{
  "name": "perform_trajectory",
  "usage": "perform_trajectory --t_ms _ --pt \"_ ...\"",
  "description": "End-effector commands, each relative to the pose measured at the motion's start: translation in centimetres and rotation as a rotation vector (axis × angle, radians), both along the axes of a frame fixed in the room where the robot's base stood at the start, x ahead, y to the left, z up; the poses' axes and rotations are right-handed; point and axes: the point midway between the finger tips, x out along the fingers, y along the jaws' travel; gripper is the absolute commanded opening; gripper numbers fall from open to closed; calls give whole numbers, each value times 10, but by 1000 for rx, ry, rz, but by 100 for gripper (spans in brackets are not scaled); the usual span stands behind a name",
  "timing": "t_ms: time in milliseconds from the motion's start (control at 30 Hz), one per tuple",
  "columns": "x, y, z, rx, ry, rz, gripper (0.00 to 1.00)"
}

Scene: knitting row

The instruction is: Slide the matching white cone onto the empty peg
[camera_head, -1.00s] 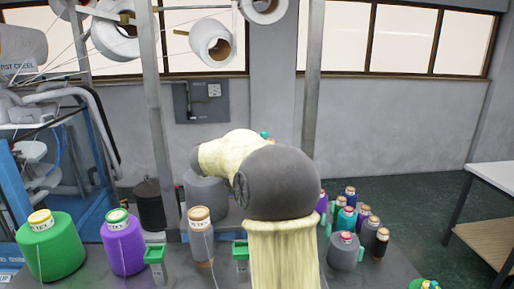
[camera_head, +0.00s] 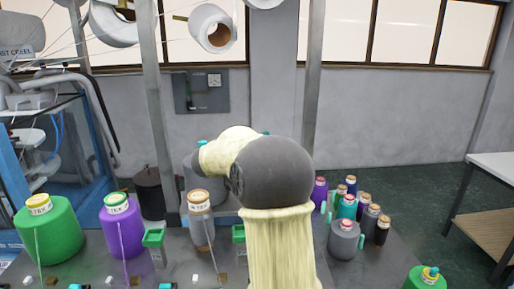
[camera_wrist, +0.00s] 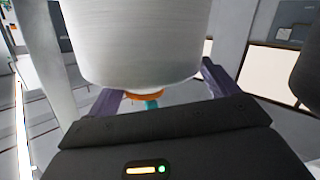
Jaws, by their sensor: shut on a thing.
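A large white cone (camera_wrist: 140,45) fills the upper middle of the wrist view. My gripper (camera_wrist: 165,90) has a purple finger on each side of the cone's lower end and is shut on it. An orange rim and a teal tip show just below the cone. In the head view my arm hides the gripper and the held cone. Other white cones hang at the top of the head view, one at the middle (camera_head: 205,20) and one to its left (camera_head: 112,25). I cannot make out the empty peg for certain.
Grey upright posts (camera_head: 152,110) stand behind the table. Green (camera_head: 48,235) and purple (camera_head: 120,235) cones stand at the left, and several small spools beside a grey cone (camera_head: 345,240) at the right. A white-topped table (camera_head: 490,172) is at the far right.

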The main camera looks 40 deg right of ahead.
Motion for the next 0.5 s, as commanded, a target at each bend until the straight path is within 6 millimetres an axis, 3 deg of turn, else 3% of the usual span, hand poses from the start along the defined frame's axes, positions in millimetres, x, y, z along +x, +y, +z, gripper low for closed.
perform_trajectory --t_ms 500 --pt "-1 -1 -6 -3 0 -3 21"
